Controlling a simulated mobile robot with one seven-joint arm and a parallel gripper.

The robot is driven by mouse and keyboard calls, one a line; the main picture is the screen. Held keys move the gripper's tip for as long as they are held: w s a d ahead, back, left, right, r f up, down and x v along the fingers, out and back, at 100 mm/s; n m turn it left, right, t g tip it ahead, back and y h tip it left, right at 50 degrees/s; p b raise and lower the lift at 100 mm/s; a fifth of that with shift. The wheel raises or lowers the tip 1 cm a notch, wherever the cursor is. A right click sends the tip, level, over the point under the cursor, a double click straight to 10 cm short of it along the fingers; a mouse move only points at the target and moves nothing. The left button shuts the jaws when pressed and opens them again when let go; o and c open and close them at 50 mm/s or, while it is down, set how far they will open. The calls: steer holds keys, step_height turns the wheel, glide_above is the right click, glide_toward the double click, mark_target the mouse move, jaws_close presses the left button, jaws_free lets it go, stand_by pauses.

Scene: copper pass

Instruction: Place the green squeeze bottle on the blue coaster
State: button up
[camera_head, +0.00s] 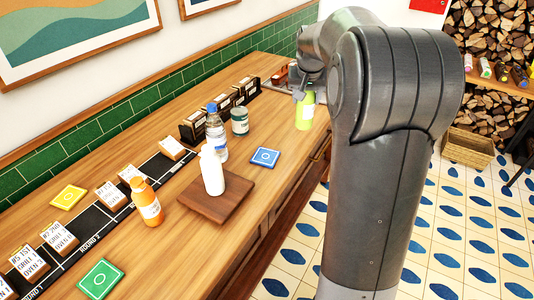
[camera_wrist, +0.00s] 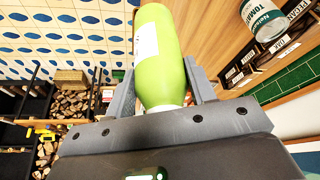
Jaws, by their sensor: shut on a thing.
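The green squeeze bottle (camera_head: 305,111) is held by my gripper (camera_head: 300,94) near the counter's far front edge, partly hidden behind my arm. In the wrist view the green bottle (camera_wrist: 160,62) stands between the two fingers of my gripper (camera_wrist: 160,90), which are shut on it. Whether its base touches the counter cannot be told. The blue coaster (camera_head: 265,157) lies flat and bare on the wooden counter, nearer and to the left of the bottle.
A white bottle (camera_head: 212,172) stands on a wooden board (camera_head: 222,200). A clear blue-capped bottle (camera_head: 216,133), a can (camera_head: 240,122) and an orange bottle (camera_head: 146,202) stand nearby. Yellow (camera_head: 68,197) and green (camera_head: 100,279) coasters lie left. Counter around the blue coaster is clear on its right.

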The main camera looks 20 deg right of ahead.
mark_target(304, 107)
steer(key=shift+n, duration=0.3)
steer(key=s+a, duration=0.1)
steer(key=s, duration=0.1)
steer(key=s+a, duration=0.1)
steer(key=s, duration=0.1)
steer(key=shift+s+a, duration=0.2)
steer(key=shift+s+a+f, duration=0.15)
steer(key=shift+s, duration=0.05)
steer(key=w+a+f, duration=0.6)
steer(key=a+f, duration=0.3)
steer(key=f, duration=0.2)
steer(key=shift+a, duration=0.3)
steer(key=shift+w, duration=0.1)
steer(key=shift+f, duration=0.15)
steer(key=o, duration=1.1)
steer(key=shift+o, duration=0.2)
